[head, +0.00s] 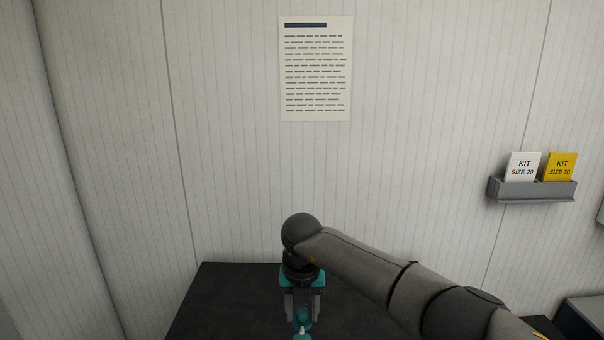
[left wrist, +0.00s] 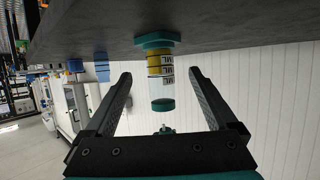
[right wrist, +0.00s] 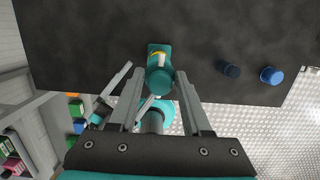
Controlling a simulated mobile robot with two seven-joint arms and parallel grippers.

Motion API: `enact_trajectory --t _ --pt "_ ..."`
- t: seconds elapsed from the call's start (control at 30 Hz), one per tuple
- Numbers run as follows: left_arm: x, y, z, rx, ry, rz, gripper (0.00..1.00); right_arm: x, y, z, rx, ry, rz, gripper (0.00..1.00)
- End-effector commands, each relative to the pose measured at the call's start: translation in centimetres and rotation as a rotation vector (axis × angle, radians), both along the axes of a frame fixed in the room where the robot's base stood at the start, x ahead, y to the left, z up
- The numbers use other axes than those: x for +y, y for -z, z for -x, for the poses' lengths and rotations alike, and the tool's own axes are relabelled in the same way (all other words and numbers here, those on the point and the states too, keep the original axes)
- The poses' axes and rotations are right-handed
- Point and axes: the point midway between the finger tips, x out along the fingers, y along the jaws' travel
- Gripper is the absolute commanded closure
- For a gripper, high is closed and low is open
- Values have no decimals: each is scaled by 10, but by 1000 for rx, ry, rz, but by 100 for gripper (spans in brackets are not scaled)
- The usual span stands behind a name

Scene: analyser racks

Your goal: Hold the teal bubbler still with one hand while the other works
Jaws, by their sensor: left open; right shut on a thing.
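The teal bubbler (left wrist: 162,104) stands on the dark table. It has teal ends, a clear body, a yellow band and printed labels, and shows upside down in the left wrist view. In the right wrist view its round teal top (right wrist: 159,82) lies between the fingers of my right gripper (right wrist: 161,74), shut on it from above; the exact contact is hard to see. In the head view my right gripper (head: 302,312) points down. My left gripper (left wrist: 161,75) is open, its fingers spread to either side of the bubbler without touching it.
On the dark table (right wrist: 90,45), a blue round container (right wrist: 271,75) and a darker round shape (right wrist: 229,69) lie right of the bubbler in the right wrist view. A wall holder (head: 532,190) carries two kit cards. The table around the bubbler is largely bare.

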Motion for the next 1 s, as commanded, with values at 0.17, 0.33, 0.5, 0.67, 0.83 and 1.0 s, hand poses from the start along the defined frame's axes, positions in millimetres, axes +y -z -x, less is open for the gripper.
enact_trajectory --t 0.17,0.33,0.5,0.67,0.83,1.0 --pt "5 -3 7 1 0 -1 9 0 0 0 0 0 0 92" --pt "6 -5 9 0 0 0 9 0 0 0 0 0 0 92" --pt "6 -5 9 0 0 0 6 0 0 0 0 0 0 92" --pt "6 -5 9 0 1 0 0 0 0 0 0 0 0 92" --pt "6 -5 9 0 1 0 0 0 0 0 0 0 0 92" --pt "13 -8 17 1 0 -1 0 0 0 0 0 0 0 92"
